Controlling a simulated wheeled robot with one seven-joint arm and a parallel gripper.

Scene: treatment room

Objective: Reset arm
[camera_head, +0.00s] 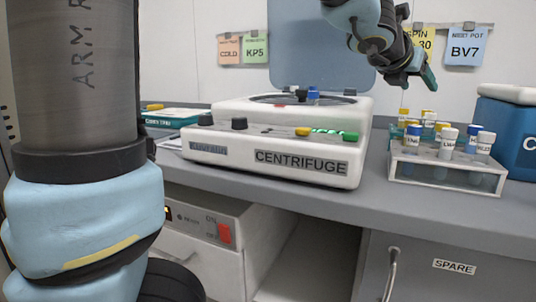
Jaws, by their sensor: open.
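My gripper (421,76) hangs in the air at the upper right, above and behind the tube rack and right of the centrifuge. It points down and to the right, and I see nothing held in it. The upper part of my arm leaves the top of the picture. My large arm links fill the left side and hide that end of the counter.
The white centrifuge (245,163) stands on the grey counter (375,203) with its lid (325,48) raised; a blue cap (313,94) shows at its rotor. A clear rack (445,178) holds several capped tubes. A blue box (509,133) stands at the right.

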